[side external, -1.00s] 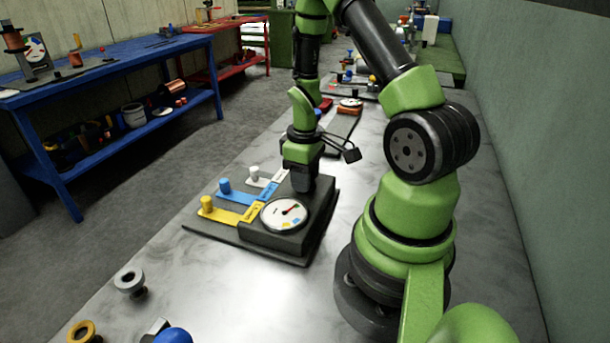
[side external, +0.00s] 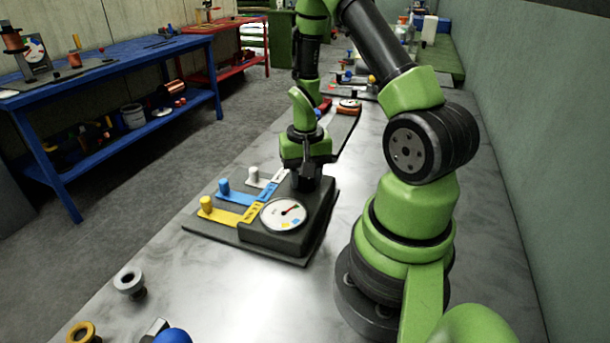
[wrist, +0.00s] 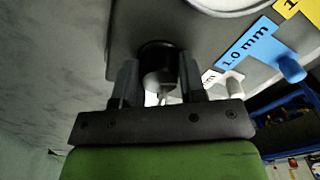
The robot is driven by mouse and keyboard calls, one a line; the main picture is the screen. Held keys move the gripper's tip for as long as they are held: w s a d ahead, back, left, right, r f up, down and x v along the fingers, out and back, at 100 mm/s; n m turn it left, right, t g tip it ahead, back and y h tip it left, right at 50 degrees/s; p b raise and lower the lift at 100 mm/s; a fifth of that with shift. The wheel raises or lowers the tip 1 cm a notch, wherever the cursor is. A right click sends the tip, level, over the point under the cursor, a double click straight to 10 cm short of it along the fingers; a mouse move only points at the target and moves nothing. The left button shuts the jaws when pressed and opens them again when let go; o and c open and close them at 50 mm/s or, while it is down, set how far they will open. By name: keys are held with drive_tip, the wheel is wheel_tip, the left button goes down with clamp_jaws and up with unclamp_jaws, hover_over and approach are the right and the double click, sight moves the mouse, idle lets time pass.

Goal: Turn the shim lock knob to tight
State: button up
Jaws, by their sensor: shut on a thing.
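The dark fixture board (side external: 212,236) lies on the grey bench, with a raised black block that carries a round white dial (side external: 284,214). My gripper (side external: 305,183) points down at the block's far end, behind the dial. In the wrist view my gripper (wrist: 158,74) is shut on a dark round knob (wrist: 157,50), with one finger on each side. The gripper hides the knob in the side view, and no tight mark is readable.
Yellow (side external: 206,205), blue (side external: 224,187) and white (side external: 254,174) pegs stand at the board's left, each with a matching coloured strip. The blue strip (wrist: 248,50) reads 1.0 mm. Loose spools (side external: 130,281) lie near the bench's front left.

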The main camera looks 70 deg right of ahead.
drive_tip(key=shift+s+m, duration=0.1)
drive_tip(key=shift+m, duration=2.2)
drive_tip(key=o, duration=0.9)
wheel_tip(320, 180, up, 10)
drive_tip(key=shift+f, duration=0.15)
